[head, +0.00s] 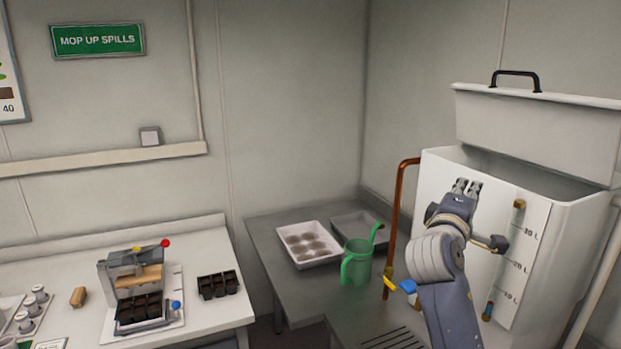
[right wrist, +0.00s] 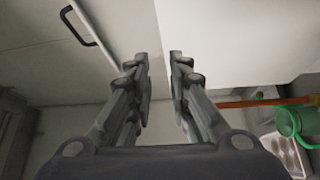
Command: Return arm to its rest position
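My right arm reaches up from the bottom right of the head view, and its right gripper (head: 467,187) points upward in front of the white tank (head: 549,240). In the right wrist view the two fingers (right wrist: 160,75) stand apart with nothing between them. The gripper is open and empty. I cannot tell how far it is from the tank's front wall. My left gripper is not in view.
The tank's lid (head: 540,128) stands raised. A copper pipe (head: 398,220) rises left of the arm. A green watering can (head: 357,263) and a white tray (head: 308,244) stand on the grey bench (head: 266,229). The left bench holds a press (head: 139,285) and a black cell tray (head: 218,284).

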